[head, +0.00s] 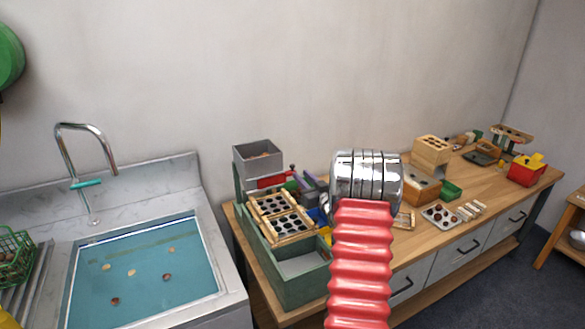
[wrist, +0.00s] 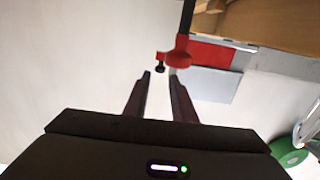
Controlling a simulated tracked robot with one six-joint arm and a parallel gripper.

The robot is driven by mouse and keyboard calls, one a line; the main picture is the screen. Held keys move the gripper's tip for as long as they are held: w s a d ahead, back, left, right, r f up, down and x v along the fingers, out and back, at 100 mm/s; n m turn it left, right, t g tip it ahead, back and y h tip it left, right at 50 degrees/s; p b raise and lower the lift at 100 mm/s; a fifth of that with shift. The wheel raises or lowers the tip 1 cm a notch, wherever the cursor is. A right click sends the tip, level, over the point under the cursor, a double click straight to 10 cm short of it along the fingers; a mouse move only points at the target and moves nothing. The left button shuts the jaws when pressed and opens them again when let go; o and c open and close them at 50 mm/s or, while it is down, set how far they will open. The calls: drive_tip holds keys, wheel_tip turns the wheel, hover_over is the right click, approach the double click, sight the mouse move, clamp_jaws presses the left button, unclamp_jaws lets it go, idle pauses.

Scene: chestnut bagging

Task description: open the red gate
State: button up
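The red gate (head: 271,181) is a flat red plate under the grey hopper (head: 257,160) at the back left of the workbench. In the wrist view the red plate (wrist: 222,54) lies against grey panels, right of a red bracket (wrist: 179,54) with a small black-ended knob (wrist: 160,68). My gripper (wrist: 160,75) is open, its two dark fingers apart. The knob appears between or just beyond the fingertips; I cannot tell the depth, and no grip on it shows. In the head view my arm hides much of the area right of the hopper.
A green-sided stand with a wooden-framed perforated tray (head: 282,216) stands below the hopper. A sink (head: 145,270) with floating chestnuts is at left. Wooden blocks (head: 432,150), a blister tray (head: 441,216) and a red bin (head: 525,174) occupy the bench's right side.

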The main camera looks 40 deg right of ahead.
sight(293, 165)
drive_tip(key=x, duration=0.8)
drive_tip(key=shift+w+d, duration=0.1)
drive_tip(key=shift+w, duration=0.2)
drive_tip(key=shift+c, duration=0.5)
clamp_jaws()
